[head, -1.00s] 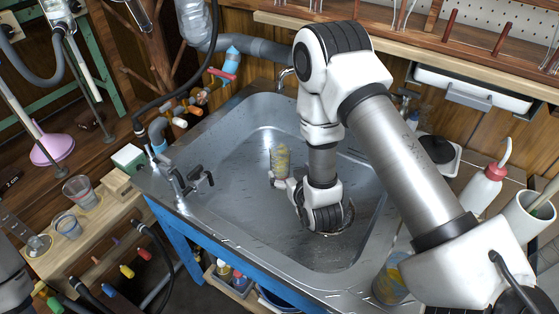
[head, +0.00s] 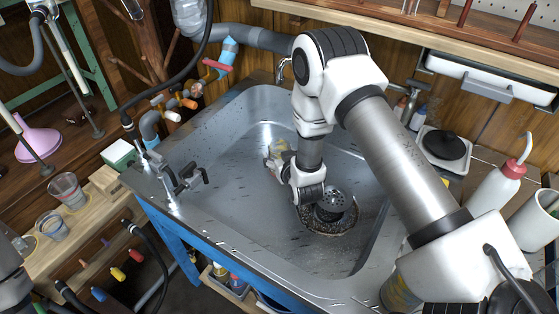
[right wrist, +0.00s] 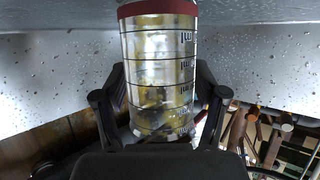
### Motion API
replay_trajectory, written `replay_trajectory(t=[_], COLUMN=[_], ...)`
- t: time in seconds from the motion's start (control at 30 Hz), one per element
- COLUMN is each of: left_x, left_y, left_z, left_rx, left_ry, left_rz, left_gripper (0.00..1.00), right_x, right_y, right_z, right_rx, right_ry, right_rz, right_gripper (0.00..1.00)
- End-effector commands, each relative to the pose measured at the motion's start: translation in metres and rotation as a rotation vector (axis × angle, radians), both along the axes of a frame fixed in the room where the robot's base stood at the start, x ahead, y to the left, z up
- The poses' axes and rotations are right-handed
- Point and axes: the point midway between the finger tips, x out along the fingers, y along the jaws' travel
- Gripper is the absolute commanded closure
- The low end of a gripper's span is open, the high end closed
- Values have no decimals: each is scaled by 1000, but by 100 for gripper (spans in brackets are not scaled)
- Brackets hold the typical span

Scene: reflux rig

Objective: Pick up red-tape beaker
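The red-tape beaker (right wrist: 158,75) fills the middle of the right wrist view. It is clear glass with dark graduation lines, a yellowish look inside and a red band at the picture's top. In the head view the beaker (head: 277,151) is in the sink, partly hidden by my gripper. My right gripper (head: 275,164) is at the beaker; in the wrist view its dark fingers (right wrist: 160,88) lie on either side of the glass, very close to it. I cannot tell whether they press on it. My left gripper is not in view.
The steel sink (head: 240,215) has a raised rim, a drain (head: 335,204) and a tap (head: 183,176) on its left edge. Glass beakers (head: 66,190) stand on the wooden bench at left. A white bottle (head: 497,190) and a hot plate (head: 444,150) are at right.

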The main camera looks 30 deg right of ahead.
Motion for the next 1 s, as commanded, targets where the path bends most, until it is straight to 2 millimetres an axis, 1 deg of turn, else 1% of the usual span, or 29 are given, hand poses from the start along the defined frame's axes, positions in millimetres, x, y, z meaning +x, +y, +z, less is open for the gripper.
replay_trajectory(t=[0.03, 0.07, 0.1, 0.17, 0.2, 0.47, 0.63, 0.77, 1.0], left_x=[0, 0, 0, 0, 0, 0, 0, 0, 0], left_y=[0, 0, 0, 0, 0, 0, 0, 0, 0], left_z=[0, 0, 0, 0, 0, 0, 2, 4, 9], left_rx=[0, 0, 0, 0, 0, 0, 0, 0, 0], left_ry=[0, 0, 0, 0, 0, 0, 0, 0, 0], left_rz=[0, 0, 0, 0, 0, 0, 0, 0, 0], left_gripper=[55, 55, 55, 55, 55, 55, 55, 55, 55], right_x=[0, 0, 0, 0, 0, 0, 0, 0, 0], right_y=[0, 0, 0, 0, 0, 0, 0, 0, 0], right_z=[0, 0, 0, 0, 0, 1, 8, 20, 49], right_rx=[0, 0, 0, 0, 0, 0, 0, 0, 0], right_ry=[0, 0, 0, 0, 0, 0, -1, -2, -3], right_rz=[0, 0, 0, 0, 0, 0, 0, 0, 0], right_gripper=[60, 71, 77, 78, 84, 84, 84, 84, 84])
